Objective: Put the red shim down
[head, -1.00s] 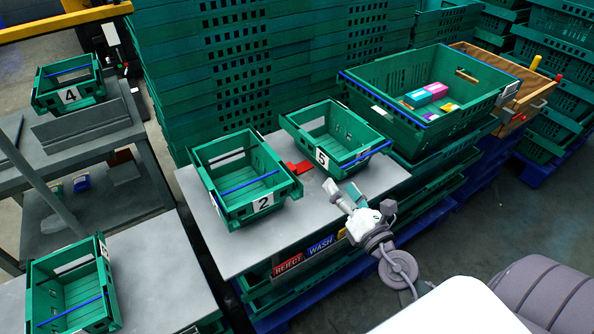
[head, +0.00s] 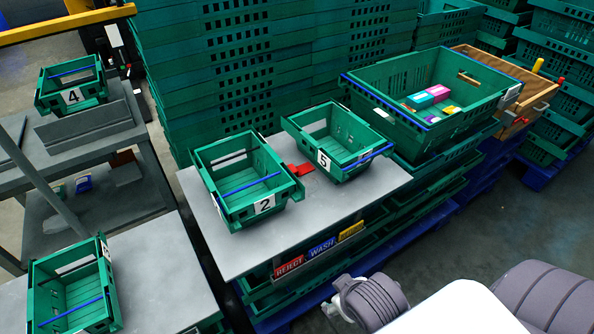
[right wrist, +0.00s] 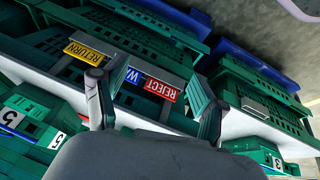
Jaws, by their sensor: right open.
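The red shim (head: 302,169) lies on the grey table (head: 225,248), in the gap between crate 2 (head: 240,215) and crate 5 (head: 350,172). Part of it is hidden by crate 2's rim. My right gripper (right wrist: 153,105) is open in the right wrist view, with nothing between its fingers. In the head view my right arm is at the bottom, in front of the table and well away from the shim; its fingers are mostly hidden there. My left gripper is not in view.
REJECT (head: 289,267), WASH (head: 321,247) and yellow RETURN (head: 351,231) labels line the table's front edge. A large green crate (head: 470,118) with small boxes stands at the right. Crate 4 (head: 72,97) is on the left shelving. The table front is clear.

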